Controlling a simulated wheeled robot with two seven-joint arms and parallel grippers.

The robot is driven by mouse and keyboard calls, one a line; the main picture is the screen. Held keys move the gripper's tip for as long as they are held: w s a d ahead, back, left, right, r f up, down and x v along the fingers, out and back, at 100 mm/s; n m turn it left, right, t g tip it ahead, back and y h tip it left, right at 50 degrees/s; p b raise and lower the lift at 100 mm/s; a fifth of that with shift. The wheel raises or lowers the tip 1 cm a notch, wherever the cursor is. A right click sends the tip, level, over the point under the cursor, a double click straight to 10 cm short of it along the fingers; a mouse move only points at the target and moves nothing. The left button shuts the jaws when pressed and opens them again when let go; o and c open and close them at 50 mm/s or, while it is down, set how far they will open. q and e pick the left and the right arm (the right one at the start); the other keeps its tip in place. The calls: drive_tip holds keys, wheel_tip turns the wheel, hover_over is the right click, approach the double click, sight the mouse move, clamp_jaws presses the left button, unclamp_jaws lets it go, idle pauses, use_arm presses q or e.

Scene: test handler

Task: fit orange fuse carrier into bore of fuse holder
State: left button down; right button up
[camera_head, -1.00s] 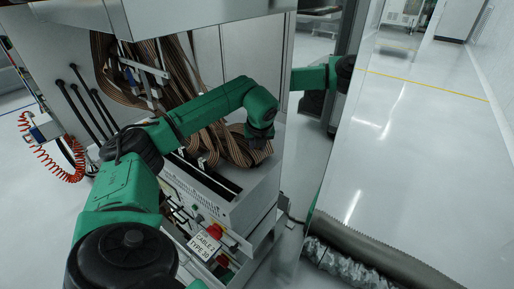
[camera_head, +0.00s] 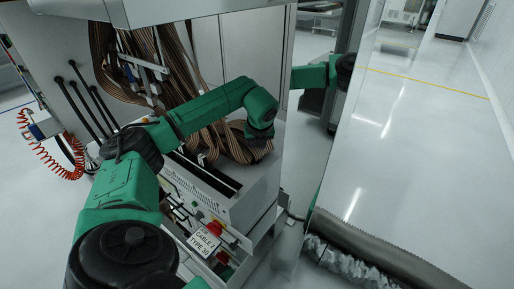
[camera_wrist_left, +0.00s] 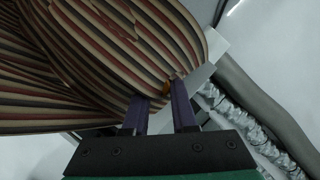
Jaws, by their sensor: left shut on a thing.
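My left gripper (camera_wrist_left: 161,100) reaches up to the striped ribbon cables in the left wrist view. My right gripper is not in view.
Brown striped ribbon cables (camera_head: 180,75) hang inside the cabinet and crowd the left hand. Below is a grey perforated box (camera_head: 243,208) with a red knob (camera_head: 214,228) and a label (camera_head: 204,243).

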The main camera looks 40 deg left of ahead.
use_arm(q)
drive_tip(key=shift+f, duration=0.1)
idle(0.6)
drive_tip(key=shift+r+p, duration=0.2)
drive_tip(key=shift+p, duration=0.2)
idle(0.3)
drive_tip(key=c, duration=0.9)
unclamp_jaws()
drive_tip(key=shift+r+p, duration=0.95)
drive_tip(key=shift+r, duration=0.1)
drive_tip(key=shift+f, duration=0.1)
